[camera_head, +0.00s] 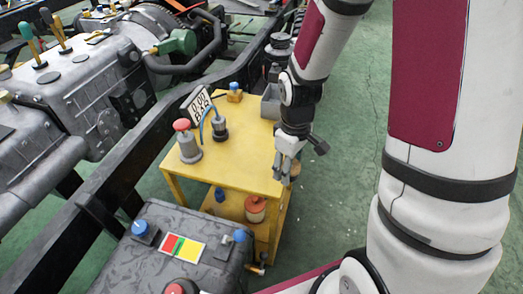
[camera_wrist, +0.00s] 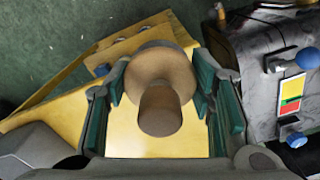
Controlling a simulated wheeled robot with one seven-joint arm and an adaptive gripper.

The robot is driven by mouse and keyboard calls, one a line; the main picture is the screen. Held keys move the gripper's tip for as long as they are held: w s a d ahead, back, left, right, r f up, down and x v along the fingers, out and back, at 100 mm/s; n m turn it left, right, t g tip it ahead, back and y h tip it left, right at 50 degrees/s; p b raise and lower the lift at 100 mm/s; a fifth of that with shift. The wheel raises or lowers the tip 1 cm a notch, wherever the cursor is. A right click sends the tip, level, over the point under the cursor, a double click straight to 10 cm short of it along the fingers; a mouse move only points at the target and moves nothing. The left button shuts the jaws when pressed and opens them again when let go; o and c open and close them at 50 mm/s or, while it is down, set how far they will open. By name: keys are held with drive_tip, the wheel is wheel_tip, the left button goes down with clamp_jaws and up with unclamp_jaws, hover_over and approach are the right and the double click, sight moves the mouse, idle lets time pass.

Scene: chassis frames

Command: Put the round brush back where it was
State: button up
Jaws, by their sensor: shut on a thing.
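The round brush (camera_wrist: 160,80) is a brown disc with a short, thick cylindrical handle pointing toward the wrist camera. My gripper (camera_wrist: 161,84) is shut on it, with a teal-padded finger on each side. In the head view, my gripper (camera_head: 284,174) points down at the right edge of the yellow table (camera_head: 232,166). Only a small brown part of the brush (camera_head: 295,169) shows there, behind the fingers. The brush's underside is hidden, and I cannot tell whether it touches the tabletop.
On the table stand a red-topped grey pot (camera_head: 189,146), a dark pot with a blue handle (camera_head: 220,128), a sign (camera_head: 196,104), a blue-topped block (camera_head: 235,94) and a grey box (camera_head: 271,103). A red-lidded jar (camera_head: 255,208) is on the lower shelf. A grey tank (camera_head: 205,222) stands in front.

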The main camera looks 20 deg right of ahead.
drive_tip(key=b, duration=0.1)
hover_over(262, 160)
drive_tip(key=shift+d+f, duration=0.1)
drive_tip(key=shift+f, duration=0.45)
drive_tip(key=shift+w+f+b, duration=0.1)
drive_tip(key=shift+f+b, duration=0.35)
drive_tip(key=shift+f, duration=1.3)
drive_tip(key=shift+f, duration=0.15)
drive_tip(key=o, duration=1.3)
wheel_tip(262, 160, up, 12)
drive_tip(key=shift+r+p, duration=0.2)
drive_tip(key=shift+p, duration=0.85)
